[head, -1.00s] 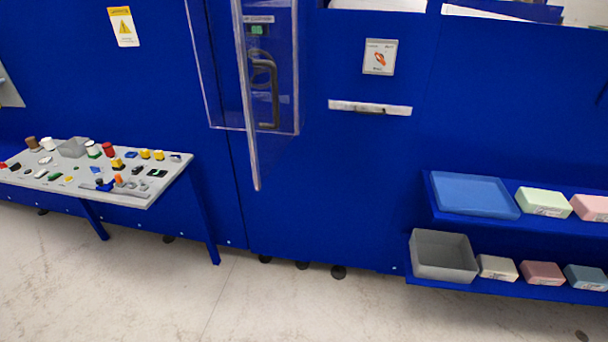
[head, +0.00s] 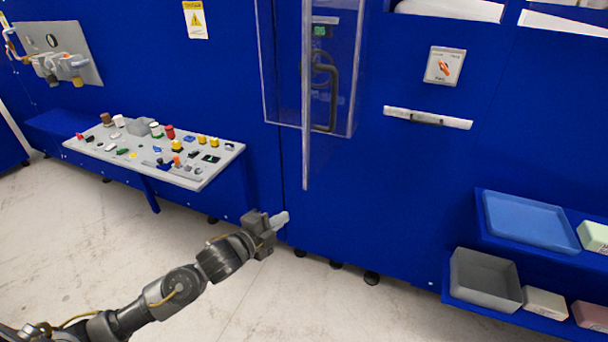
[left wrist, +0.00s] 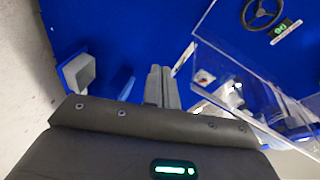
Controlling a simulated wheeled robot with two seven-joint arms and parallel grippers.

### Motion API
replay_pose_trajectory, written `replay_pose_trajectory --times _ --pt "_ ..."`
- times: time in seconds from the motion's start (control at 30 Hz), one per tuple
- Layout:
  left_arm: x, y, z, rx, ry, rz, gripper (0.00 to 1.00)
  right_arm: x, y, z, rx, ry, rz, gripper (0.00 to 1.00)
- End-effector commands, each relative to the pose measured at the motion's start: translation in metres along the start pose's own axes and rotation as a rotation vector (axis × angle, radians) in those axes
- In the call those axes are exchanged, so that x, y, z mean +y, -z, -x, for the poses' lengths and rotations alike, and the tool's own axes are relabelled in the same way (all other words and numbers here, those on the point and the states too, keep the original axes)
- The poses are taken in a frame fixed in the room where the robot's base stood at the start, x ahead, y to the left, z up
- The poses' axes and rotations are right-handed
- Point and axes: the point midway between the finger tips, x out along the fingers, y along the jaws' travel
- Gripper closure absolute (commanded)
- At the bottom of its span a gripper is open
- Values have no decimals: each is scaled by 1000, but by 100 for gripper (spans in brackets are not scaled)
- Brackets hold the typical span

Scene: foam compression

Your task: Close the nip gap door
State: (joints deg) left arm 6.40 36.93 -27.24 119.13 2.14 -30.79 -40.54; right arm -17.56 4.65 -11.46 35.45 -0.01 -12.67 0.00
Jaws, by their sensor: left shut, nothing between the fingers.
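The clear nip gap door (head: 307,120) stands open, seen almost edge-on, swung out from the blue machine front in the head view. Behind it is a clear-edged recess with a dark curved handle or wheel (head: 331,92) and a green display (head: 320,31). My left gripper (head: 282,219) is shut and empty, below and left of the door's lower end, apart from it in the picture. In the left wrist view its fingers (left wrist: 162,88) lie together, and the clear panel (left wrist: 243,82) is to their right. My right gripper is not in view.
Blue shelves at right hold a blue tray (head: 530,220), a grey bin (head: 484,280) and small boxes. A white bar handle (head: 428,118) is on the machine front. The pale floor (head: 215,300) is open.

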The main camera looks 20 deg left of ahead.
Motion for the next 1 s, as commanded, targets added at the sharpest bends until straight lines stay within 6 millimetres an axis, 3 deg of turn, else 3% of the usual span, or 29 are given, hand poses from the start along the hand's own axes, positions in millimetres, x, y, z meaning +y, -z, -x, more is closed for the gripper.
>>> replay_pose_trajectory --times 0.03,0.1,0.2,0.47,0.67,1.0 --pt "-32 23 12 52 44 -70 100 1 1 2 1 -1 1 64" --pt "-60 47 28 103 89 -143 100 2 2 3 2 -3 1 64" --pt "-84 70 45 152 132 -215 100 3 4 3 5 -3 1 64" --pt "-99 85 56 181 160 -260 100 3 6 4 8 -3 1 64" --pt "-103 88 40 180 160 -255 100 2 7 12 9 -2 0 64" --pt "-114 102 -27 179 160 -254 100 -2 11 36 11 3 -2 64"
